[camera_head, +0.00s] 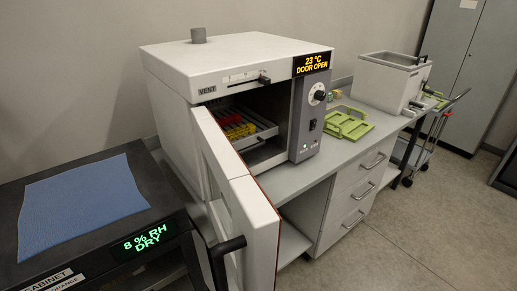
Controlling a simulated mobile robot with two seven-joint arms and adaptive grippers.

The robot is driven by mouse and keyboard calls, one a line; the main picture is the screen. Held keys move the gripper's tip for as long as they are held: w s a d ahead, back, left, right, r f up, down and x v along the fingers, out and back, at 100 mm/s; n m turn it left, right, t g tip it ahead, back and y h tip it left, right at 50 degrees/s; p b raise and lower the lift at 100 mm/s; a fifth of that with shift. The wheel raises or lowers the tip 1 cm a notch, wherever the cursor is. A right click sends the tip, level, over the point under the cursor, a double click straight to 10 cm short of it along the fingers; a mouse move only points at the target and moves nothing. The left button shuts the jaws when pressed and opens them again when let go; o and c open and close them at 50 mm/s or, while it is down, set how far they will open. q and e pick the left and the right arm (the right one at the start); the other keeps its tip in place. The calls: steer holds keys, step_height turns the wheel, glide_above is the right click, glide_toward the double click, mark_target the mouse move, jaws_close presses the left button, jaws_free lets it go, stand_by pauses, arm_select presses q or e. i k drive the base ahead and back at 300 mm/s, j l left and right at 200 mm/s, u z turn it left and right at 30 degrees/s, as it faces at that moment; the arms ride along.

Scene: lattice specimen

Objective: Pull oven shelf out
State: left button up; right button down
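The white bench oven (225,52) stands on a grey bench, its display reading 23 °C and DOOR OPEN. Its door (250,215) is swung open toward the front left, with a black handle (228,246) on it. Inside the chamber is a pale wire shelf (266,132), which bears small yellow and red pieces (236,128). The shelf appears to sit within the chamber. The open door hides the chamber's lower left. Neither of my grippers shows in this view.
Green frames (348,124) lie on the bench right of the oven. A white bath-like unit (388,80) stands farther right, near a trolley (432,135). A black cabinet (158,195) with a blue mat (80,200) stands at left. Floor (400,240) at front right is clear.

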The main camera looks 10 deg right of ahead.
mark_target(265, 128)
steer(key=k+l, duration=0.1)
steer(key=l, duration=0.45)
steer(key=k+l+z, duration=0.1)
steer(key=l, duration=1)
steer(key=i+j, duration=0.35)
steer(key=j, duration=0.1)
